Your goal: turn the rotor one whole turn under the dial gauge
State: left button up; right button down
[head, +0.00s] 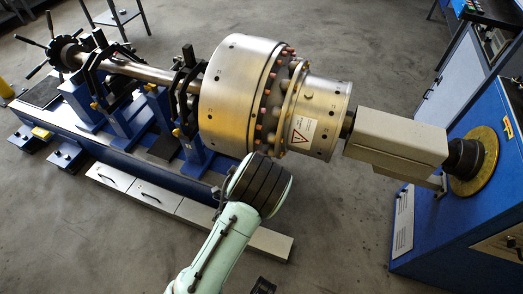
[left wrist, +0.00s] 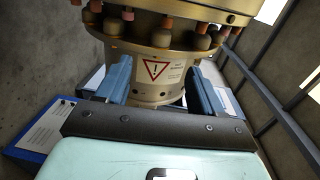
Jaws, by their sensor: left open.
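The rotor is a large metal drum (head: 235,95) with a ring of reddish-tipped bolts and a narrower flange end (head: 322,115) bearing a warning label. It lies level on a shaft. In the left wrist view the rotor's narrower end (left wrist: 172,92) and its label lie between and beyond the two blue fingers of my left gripper (left wrist: 161,84). The gripper is open and holds nothing; I cannot tell whether the fingers touch the rotor. In the head view my mint-green arm reaches up below the drum, but its fingers cannot be made out. I cannot pick out the dial gauge. My right gripper is out of view.
A spoked handwheel (head: 62,52) sits at the shaft's far left end. Blue bearing supports (head: 128,115) stand on a long blue bed. A pale box (head: 395,140) joins the rotor to a blue cabinet (head: 462,215) on the right. Bare floor (head: 90,240) lies at the lower left.

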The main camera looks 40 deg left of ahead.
aim_at(270, 141)
pick_arm(q)
jog(key=x, duration=1.3)
jog(key=shift+w+d+r, duration=0.1)
jog(key=shift+w, duration=0.15)
grip_shut()
